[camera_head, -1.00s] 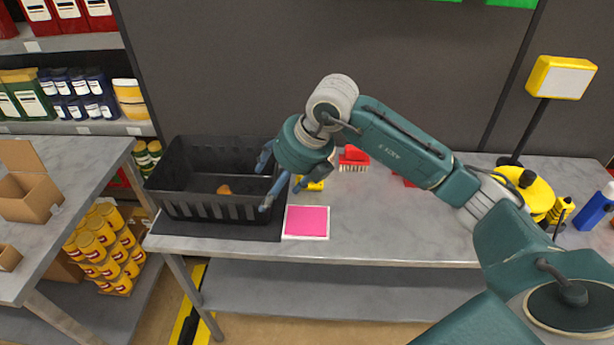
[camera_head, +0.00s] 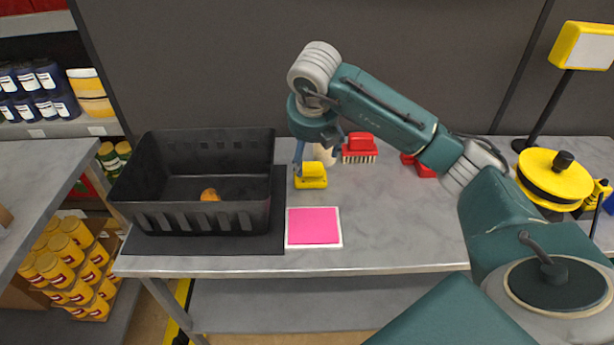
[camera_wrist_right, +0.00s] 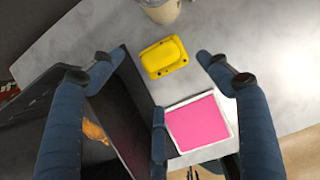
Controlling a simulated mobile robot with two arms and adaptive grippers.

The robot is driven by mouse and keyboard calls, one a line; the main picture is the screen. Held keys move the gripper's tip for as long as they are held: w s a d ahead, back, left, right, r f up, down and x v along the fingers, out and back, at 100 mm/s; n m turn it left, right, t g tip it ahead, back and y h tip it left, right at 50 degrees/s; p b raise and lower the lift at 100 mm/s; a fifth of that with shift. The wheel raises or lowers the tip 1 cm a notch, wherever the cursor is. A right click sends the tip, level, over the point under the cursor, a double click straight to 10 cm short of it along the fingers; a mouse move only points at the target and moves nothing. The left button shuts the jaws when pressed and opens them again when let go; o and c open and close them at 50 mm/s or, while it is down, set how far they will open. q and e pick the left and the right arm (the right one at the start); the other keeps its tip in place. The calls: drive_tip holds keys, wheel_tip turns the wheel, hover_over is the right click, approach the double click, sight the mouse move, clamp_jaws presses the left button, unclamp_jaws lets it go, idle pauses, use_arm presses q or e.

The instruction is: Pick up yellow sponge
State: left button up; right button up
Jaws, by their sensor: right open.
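The yellow sponge (camera_head: 311,178) lies on the grey table, just right of the black crate and behind the pink pad. In the right wrist view the yellow sponge (camera_wrist_right: 164,57) shows between the open fingertips, apart from them. My right gripper (camera_head: 316,152) hangs fingers down above and around the sponge's far side. In the wrist view its blue fingers are spread wide and nothing is held. In the head view, the fingers are partly hidden behind the sponge and the wrist. My left gripper is not in view.
The black crate (camera_head: 200,220) holds an orange-brown item (camera_head: 209,195). A pink pad (camera_head: 314,226) lies in front of the sponge. A pale cup (camera_head: 324,153) and a red brush (camera_head: 359,149) stand close behind. A yellow round device (camera_head: 551,178) is at right. The table's middle is free.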

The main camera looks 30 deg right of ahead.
sight(311, 167)
drive_tip(key=x, duration=0.3)
drive_tip(key=shift+s+f+p, duration=0.15)
drive_tip(key=shift+p, duration=0.2)
drive_tip(key=p+x, duration=0.2)
drive_tip(key=x, duration=0.3)
drive_tip(key=shift+a, duration=0.1)
drive_tip(key=shift+f, duration=0.35)
drive_tip(key=shift+c, duration=0.6)
drive_tip(key=c, duration=1)
